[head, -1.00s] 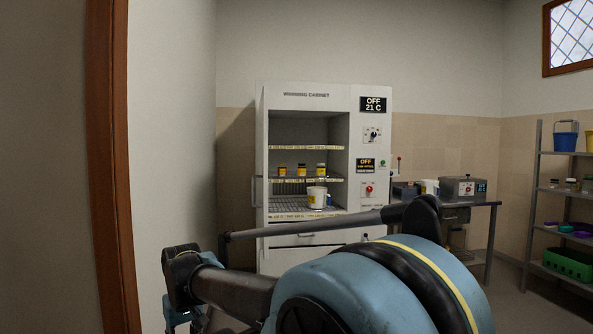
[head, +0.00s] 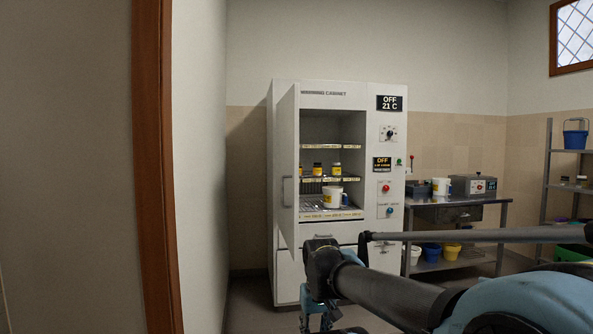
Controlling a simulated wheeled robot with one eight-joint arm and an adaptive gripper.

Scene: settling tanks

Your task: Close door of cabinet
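The white warming cabinet (head: 348,95) stands against the back wall in the head view. Its door (head: 286,165) is open, hinged on the cabinet's left side and swung out toward me, seen nearly edge-on. A vertical handle (head: 287,191) is on the door. Inside, the shelves (head: 320,147) hold small yellow-and-dark jars (head: 318,169) and a white tub with a yellow label (head: 332,197). My gripper (head: 318,318) is low in front of the cabinet, below the door and apart from the handle. It is partly cut off by the frame, and its fingers cannot be made out.
A doorway edge with a brown frame (head: 158,170) and a pale wall (head: 201,170) are close on the left. A metal bench (head: 460,201) with equipment stands right of the cabinet, with buckets (head: 452,250) beneath. A shelf rack (head: 548,180) is at far right.

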